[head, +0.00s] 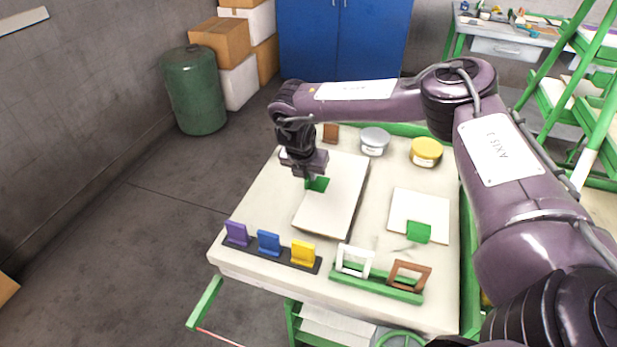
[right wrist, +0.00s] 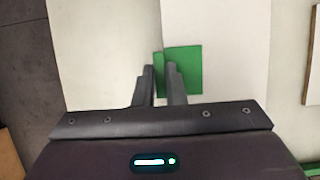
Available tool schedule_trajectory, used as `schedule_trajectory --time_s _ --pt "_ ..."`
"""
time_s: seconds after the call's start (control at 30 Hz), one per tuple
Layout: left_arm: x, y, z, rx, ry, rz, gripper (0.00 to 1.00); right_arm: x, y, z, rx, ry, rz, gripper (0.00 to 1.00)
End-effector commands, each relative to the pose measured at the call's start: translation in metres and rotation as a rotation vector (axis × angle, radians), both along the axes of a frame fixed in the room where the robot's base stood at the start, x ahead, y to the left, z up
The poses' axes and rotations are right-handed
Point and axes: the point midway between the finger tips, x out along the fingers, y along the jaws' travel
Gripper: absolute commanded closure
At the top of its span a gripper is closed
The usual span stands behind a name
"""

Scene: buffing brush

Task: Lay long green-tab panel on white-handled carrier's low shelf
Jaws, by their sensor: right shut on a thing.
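The long panel (head: 340,195) is cream-white with a green tab (head: 317,184) at its left edge and lies on the worktable. My right gripper (head: 309,182) is at that tab; in the right wrist view its fingers (right wrist: 162,66) are shut on the upright part of the green tab (right wrist: 183,72). A shorter panel (head: 415,208) with its own green tab (head: 418,232) lies to the right. A green frame (head: 560,85) with shelves stands at the right; one post has a white section (head: 582,158). I cannot tell whether this is the white-handled carrier. My left gripper is not in view.
The worktable (head: 262,205) holds purple, blue and yellow blocks (head: 268,243), white and brown upright frames (head: 355,260) on a green base, and grey and yellow tins (head: 426,152). Another green structure (head: 293,322) shows below the front edge.

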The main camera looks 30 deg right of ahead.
Motion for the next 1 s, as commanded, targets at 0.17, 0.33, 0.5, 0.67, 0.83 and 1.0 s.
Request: schedule_trajectory --time_s 0.17,0.33,0.5,0.67,0.83,1.0 --pt "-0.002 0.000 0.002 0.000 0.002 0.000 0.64 0.000 0.000 -0.021 -0.001 0.001 0.000 1.00" --pt "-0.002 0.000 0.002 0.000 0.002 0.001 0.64 0.000 0.000 -0.023 0.001 -0.001 -0.001 1.00" --pt "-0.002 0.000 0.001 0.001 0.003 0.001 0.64 0.000 0.000 -0.025 0.000 0.000 -0.001 1.00" --pt "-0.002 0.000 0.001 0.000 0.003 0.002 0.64 0.000 0.000 -0.025 0.000 0.000 -0.001 0.73" --pt "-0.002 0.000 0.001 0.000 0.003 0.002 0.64 0.000 0.000 -0.025 0.000 0.000 -0.001 0.68" --pt "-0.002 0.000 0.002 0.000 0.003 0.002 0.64 0.000 0.000 -0.023 0.001 -0.001 -0.001 0.68"
